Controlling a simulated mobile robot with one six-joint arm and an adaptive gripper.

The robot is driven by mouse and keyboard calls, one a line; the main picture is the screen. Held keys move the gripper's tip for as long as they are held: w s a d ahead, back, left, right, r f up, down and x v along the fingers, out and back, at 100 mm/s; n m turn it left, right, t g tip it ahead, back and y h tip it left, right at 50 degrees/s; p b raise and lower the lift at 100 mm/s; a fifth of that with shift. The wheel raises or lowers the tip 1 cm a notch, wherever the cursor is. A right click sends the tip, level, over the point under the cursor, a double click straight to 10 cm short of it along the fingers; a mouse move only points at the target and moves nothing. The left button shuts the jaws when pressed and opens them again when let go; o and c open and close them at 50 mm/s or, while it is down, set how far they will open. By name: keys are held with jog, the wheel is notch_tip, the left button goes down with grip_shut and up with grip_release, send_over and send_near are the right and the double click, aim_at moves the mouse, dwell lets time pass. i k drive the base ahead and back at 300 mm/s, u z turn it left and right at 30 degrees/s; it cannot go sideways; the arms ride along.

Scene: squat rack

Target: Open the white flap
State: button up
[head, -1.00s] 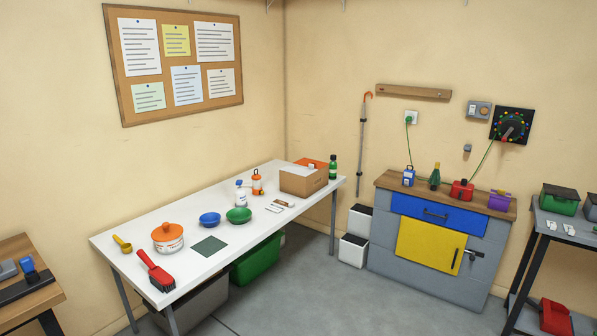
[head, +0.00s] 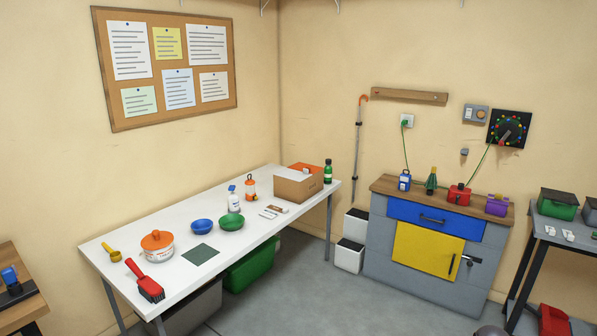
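I cannot tell for sure which thing is the white flap. Two white bins, an upper one (head: 356,225) and a lower one (head: 349,258), sit one above the other in the corner beside the grey cabinet, with dark tops or openings. My gripper is not in view.
The white table (head: 120,268) holds bowls, a pot, a brush and bottles. The grey cabinet (head: 379,255) has a blue drawer (head: 410,214) and a yellow door (head: 424,250). A dark workbench (head: 550,225) stands at right. Grey floor (head: 300,285) lies clear between table and cabinet.

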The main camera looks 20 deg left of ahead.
aim_at(289, 174)
jog(key=u, duration=0.45)
jog(key=i, duration=0.55)
jog(key=u, duration=0.7)
jog(key=i, duration=0.8)
jog(key=u, duration=0.25)
jog(key=i, duration=1.7)
jog(key=z, duration=1.1)
jog(key=i, duration=0.85)
jog(key=z, duration=0.5)
